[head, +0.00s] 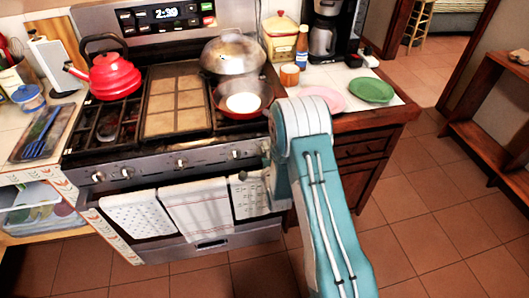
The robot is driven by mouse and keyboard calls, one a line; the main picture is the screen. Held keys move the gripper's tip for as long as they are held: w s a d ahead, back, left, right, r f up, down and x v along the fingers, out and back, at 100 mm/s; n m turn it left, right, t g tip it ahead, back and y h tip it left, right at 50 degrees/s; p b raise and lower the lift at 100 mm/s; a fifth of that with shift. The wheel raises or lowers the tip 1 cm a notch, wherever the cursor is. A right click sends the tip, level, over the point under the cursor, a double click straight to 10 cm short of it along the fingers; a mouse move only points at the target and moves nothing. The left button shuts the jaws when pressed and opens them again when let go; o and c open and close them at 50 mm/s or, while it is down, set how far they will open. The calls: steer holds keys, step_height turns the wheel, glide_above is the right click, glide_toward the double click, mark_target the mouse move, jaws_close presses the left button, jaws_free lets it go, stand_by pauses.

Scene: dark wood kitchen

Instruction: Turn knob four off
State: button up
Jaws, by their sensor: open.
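The stove's front panel (165,166) carries a row of silver knobs. A further knob (236,154) is on the right part of the panel, left of my arm. Which way the knobs point is too small to tell. My teal arm (325,215) reaches up from the bottom and bends down in front of the stove's right end. My gripper (256,180) is open, mostly hidden by the arm, near the right towel and below the right knobs.
A red kettle (115,76), a red pan (242,102) and a metal dome lid (232,53) are on the stove. Towels (195,212) hang on the oven handle. Pink (325,98) and green (371,90) plates lie on the right counter. The floor at right is clear.

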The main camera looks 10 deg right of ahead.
steer(key=s, duration=1.2)
steer(key=shift+w, duration=0.1)
